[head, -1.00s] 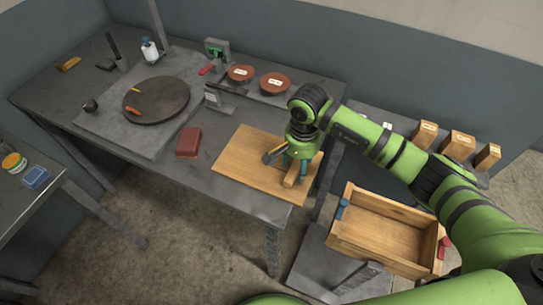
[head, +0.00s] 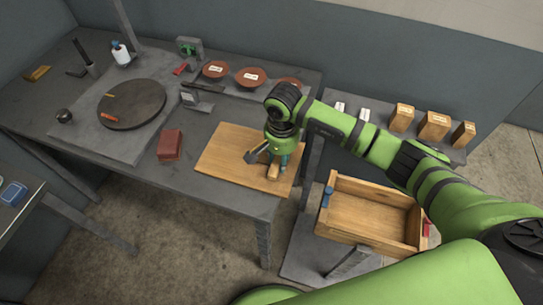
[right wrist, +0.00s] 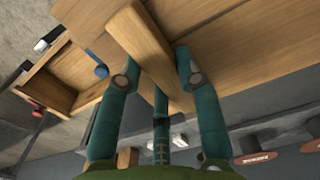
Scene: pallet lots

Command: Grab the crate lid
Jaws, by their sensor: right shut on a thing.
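The crate lid (head: 222,158) is a flat light-wood board with a raised wooden bar as its handle. It appears to lie flat near the right end of the grey table. My right gripper (head: 278,164) is over the lid's right part, shut on the handle (head: 273,173). In the right wrist view, the gripper's teal fingers (right wrist: 157,76) stand on both sides of the handle (right wrist: 143,42), with the lid (right wrist: 235,45) behind. The open wooden crate (head: 362,238) stands lower, right of the table, and looks empty. My left gripper is out of view.
The grey table (head: 225,196) carries a dark round plate (head: 135,108), a red-brown block (head: 170,144) and several brown discs (head: 251,77). Wooden blocks (head: 434,126) stand on a shelf behind the crate. The crate has a blue fitting (head: 327,196) and a red one (head: 427,228).

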